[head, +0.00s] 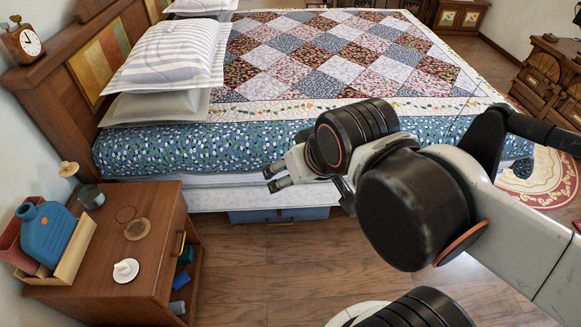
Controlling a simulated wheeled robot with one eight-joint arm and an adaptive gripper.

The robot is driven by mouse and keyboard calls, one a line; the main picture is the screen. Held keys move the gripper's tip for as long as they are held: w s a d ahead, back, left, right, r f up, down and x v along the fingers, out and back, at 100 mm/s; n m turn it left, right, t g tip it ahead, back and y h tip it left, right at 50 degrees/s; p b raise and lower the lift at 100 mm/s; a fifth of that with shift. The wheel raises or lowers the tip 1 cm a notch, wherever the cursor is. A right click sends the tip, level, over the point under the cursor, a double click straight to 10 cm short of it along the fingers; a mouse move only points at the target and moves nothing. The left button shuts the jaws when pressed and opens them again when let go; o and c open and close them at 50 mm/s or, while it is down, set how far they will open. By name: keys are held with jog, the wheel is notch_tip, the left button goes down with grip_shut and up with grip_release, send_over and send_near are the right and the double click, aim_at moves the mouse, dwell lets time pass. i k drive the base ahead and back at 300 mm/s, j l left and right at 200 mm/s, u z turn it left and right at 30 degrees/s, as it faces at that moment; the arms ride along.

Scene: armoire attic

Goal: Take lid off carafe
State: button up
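The carafe (90,196) stands upright on the nightstand near the wall, at the left of the head view. It looks like dark glass, with a round light-wood lid (68,169) on its top. My gripper (274,178) is in front of the bed's near side, well to the right of the carafe and apart from it. Its two fingertips point left and show a gap, with nothing between them. Part of the gripper is hidden behind my arm.
The nightstand (165,205) also holds a clear glass (128,217) on a round coaster, a small white dish (126,270) and a wooden box (70,257) with a blue bottle (45,232). The bed (180,148) stands behind. Floor (255,275) right of the nightstand is clear.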

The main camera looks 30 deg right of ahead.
aim_at(68, 169)
jog(key=i+u, duration=0.15)
jog(key=u, duration=0.25)
jog(key=i+u, duration=0.1)
jog(key=u, duration=0.35)
jog(key=i+l+u, duration=0.1)
jog(key=u, duration=0.3)
jog(key=i+l+u, duration=0.2)
jog(key=i+l, duration=0.25)
jog(key=i+l+u, duration=0.2)
jog(key=i+l, duration=0.25)
jog(key=l, duration=0.15)
